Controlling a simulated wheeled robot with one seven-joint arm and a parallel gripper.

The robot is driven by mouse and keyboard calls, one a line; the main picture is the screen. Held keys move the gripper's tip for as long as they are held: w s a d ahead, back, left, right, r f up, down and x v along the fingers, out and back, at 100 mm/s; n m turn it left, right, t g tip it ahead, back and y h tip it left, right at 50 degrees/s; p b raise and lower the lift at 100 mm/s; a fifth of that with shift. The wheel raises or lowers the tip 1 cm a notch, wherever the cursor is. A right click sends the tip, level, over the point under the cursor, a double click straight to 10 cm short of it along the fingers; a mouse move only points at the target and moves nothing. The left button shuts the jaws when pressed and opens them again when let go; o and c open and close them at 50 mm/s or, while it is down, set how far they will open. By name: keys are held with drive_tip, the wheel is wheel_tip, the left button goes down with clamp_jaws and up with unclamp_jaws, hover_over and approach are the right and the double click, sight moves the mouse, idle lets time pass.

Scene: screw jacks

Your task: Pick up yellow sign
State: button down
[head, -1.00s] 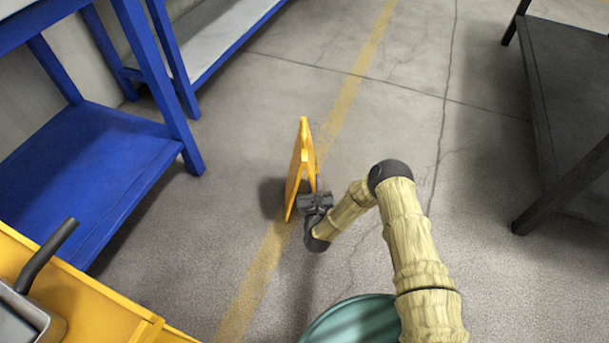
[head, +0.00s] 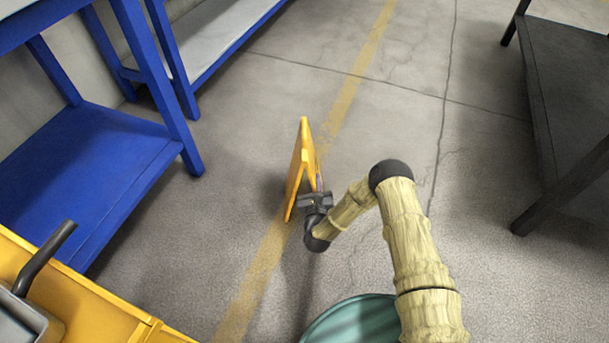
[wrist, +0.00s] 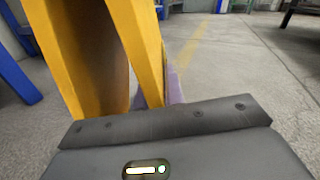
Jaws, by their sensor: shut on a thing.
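The yellow sign (head: 298,170) is a folding A-shaped floor sign standing upright on the concrete floor, in the middle of the head view. My gripper (head: 317,197) is at the sign's lower right side, touching its right-hand panel, and is shut on it. In the wrist view the sign's two yellow panels (wrist: 145,50) rise just beyond the dark gripper body, with a gap between them. A purplish finger (wrist: 174,85) shows beside the right panel's edge.
A blue workbench (head: 90,170) stands at the left and a dark table (head: 570,110) at the right. A yellow cart (head: 85,300) with a dark handle is at lower left. Open floor with a yellow stripe (head: 355,85) lies around and beyond the sign.

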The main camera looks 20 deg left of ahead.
sight(304, 154)
drive_tip(key=shift+w, duration=0.15)
idle(0.3)
drive_tip(key=shift+a, duration=0.1)
drive_tip(key=shift+r, duration=0.2)
wheel_tip(304, 154, up, 10)
drive_tip(key=p, duration=0.6)
drive_tip(key=shift+f, duration=0.1)
